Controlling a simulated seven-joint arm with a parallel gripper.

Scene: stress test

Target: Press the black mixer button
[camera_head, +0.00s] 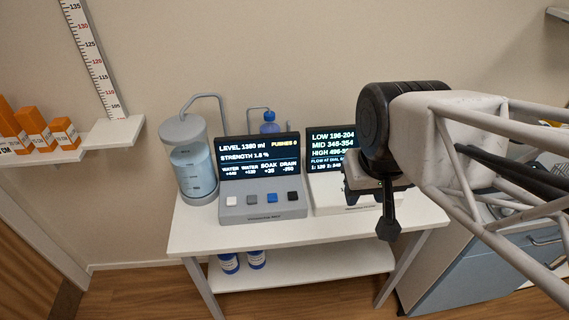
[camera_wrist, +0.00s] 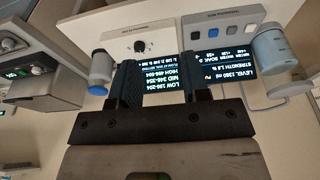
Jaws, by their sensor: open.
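The mixer console (camera_head: 262,213) stands on the white table with a lit screen (camera_head: 258,155) reading level 1380 ml, strength 1.8 % and pushes 0. Its front row holds white, grey, blue and black buttons. The black button (camera_head: 293,196) is at the right end, under the drain label. In the wrist view the console appears turned over, with the black button (camera_wrist: 172,27) at the row's left end. My gripper (camera_head: 388,230) is to the right of the mixer, in front of the second console.
The second console (camera_head: 327,195), with a lit screen and dial, adjoins the mixer on the right. A clear tank (camera_head: 195,175) stands left of the mixer. Blue-capped bottles (camera_head: 243,262) sit on the lower shelf. Orange boxes (camera_head: 37,130) stand on a wall shelf at left.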

